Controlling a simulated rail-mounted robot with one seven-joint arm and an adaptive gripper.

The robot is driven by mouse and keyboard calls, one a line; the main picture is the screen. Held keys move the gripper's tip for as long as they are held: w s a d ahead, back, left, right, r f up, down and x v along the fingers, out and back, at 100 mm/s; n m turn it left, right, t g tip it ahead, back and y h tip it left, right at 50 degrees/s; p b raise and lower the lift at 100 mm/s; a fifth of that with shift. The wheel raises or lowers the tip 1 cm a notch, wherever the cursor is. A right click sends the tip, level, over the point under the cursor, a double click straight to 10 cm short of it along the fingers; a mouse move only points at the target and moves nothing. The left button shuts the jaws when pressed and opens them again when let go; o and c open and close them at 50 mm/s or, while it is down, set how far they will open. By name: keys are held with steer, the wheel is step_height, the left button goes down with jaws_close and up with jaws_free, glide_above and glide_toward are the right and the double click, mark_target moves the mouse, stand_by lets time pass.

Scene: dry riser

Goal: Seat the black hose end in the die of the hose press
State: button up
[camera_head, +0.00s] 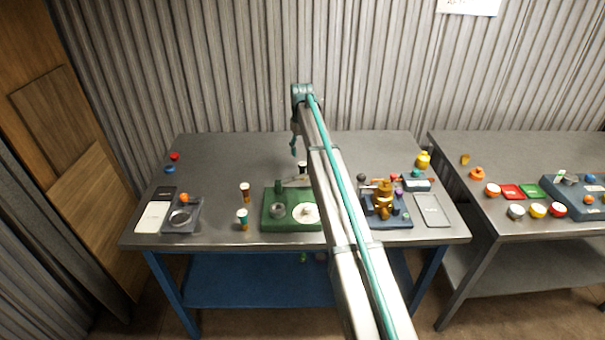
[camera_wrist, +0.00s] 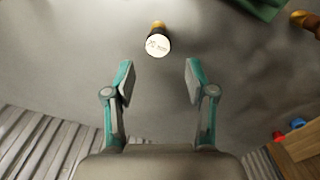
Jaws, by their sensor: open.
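A black hose end (camera_wrist: 157,43) with a white top marked "70 mm" stands on the table in the wrist view, an orange part showing behind it. In the head view the black hose end (camera_head: 302,166) is behind the green press, partly hidden by my arm. My gripper (camera_wrist: 158,82) is open and empty, its fingertips short of the hose end in the picture, which lies roughly between their lines. In the head view my gripper (camera_head: 294,147) hangs over the back of the table. The hose press (camera_head: 268,224) has a green base, a grey ring and a white disc; my arm covers its right side.
An orange-brown hose end (camera_head: 244,191) and a teal one (camera_head: 242,217) stand left of the press. A brass valve (camera_head: 383,198) on a dark base stands right of it. A grey ring fixture (camera_head: 181,217) is at the left. The table's back left is mostly clear.

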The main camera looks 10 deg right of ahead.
mark_target(302, 164)
step_height(302, 164, down, 5)
steer(key=shift+p, duration=0.7)
steer(key=shift+s+d+f+p, duration=0.1)
steer(key=shift+s+f+p, duration=0.05)
steer(key=shift+f+p, duration=1.25)
steer(key=shift+f, duration=1.25)
jaws_close()
